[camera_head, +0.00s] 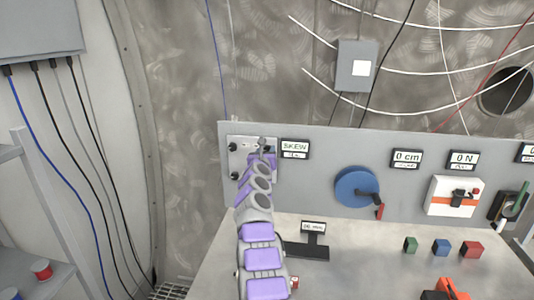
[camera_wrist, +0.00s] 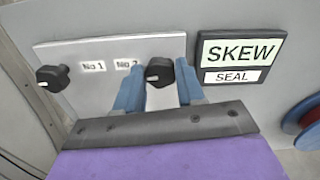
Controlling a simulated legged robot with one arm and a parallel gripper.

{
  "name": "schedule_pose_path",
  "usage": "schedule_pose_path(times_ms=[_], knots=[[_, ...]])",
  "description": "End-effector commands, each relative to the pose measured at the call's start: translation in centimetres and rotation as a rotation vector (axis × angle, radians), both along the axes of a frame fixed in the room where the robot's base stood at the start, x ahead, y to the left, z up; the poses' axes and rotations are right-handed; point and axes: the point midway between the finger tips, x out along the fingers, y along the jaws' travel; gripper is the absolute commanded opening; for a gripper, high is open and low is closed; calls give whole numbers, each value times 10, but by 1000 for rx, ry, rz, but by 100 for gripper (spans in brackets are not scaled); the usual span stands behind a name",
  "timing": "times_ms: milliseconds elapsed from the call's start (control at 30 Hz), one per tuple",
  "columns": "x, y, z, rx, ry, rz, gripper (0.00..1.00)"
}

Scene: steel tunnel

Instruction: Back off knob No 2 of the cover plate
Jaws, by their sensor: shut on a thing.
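The cover plate (camera_wrist: 60,52) is a pale plate on the grey panel, and it also shows in the head view (camera_head: 238,160). Knob No 1 (camera_wrist: 52,78) is black and stands free at the left of its label. Knob No 2 (camera_wrist: 159,72), also black, sits just right of its label, which a finger partly covers. My gripper (camera_wrist: 159,76) has its two blue fingers on either side of knob No 2 and is shut on it. In the head view my arm reaches up to the plate, and my gripper (camera_head: 263,150) hides part of its right side.
A SKEW / SEAL display (camera_wrist: 240,56) is close right of my gripper. A blue wheel (camera_head: 358,187) with a handle is further right on the panel. A small sign on a stand (camera_head: 314,229) and coloured blocks (camera_head: 441,247) stand on the bench. The bench's middle is clear.

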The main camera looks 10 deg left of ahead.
Motion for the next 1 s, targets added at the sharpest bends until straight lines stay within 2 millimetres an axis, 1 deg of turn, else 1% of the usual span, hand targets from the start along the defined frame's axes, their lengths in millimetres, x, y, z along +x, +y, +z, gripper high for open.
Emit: schedule_pose_path(times_ms=[33, 100, 367, 567, 767, 1000], knots=[[1, -3, -1, -2, 1, -7, 12], [1, -3, -1, -2, 1, -7, 8], [1, -3, -1, -5, 2, -2, 8], [2, -3, -3, -60, 5, -3, 8], [2, -1, -4, -187, 10, -3, 8], [2, 0, -4, -407, 18, -2, 8]])
